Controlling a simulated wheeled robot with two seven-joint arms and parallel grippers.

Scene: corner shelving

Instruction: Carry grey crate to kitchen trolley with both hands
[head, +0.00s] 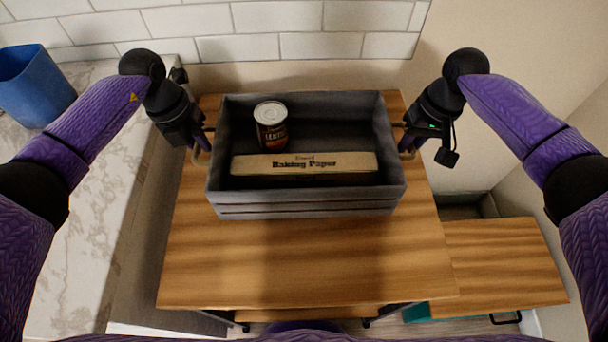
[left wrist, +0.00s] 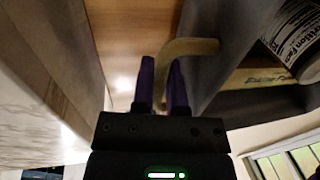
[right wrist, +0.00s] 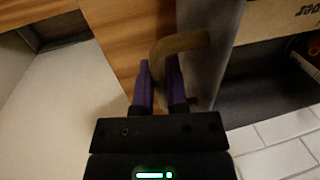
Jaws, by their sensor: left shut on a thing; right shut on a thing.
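The grey crate (head: 305,205) is over the wooden top of the kitchen trolley (head: 300,260), toward its back; I cannot tell whether it rests on the top or hangs just above it. The crate holds a dark can (head: 270,128) and a long baking paper box (head: 304,164). My left gripper (head: 203,142) is shut on the crate's left handle (left wrist: 190,47), seen between the purple fingers in the left wrist view. My right gripper (head: 404,142) is shut on the crate's right handle (right wrist: 180,43), which also shows in the right wrist view.
A marble counter (head: 90,215) with a blue bin (head: 32,85) runs along the left. A tiled wall (head: 290,45) stands behind. A lower wooden surface (head: 500,260) is at the right. The trolley top's front half is bare.

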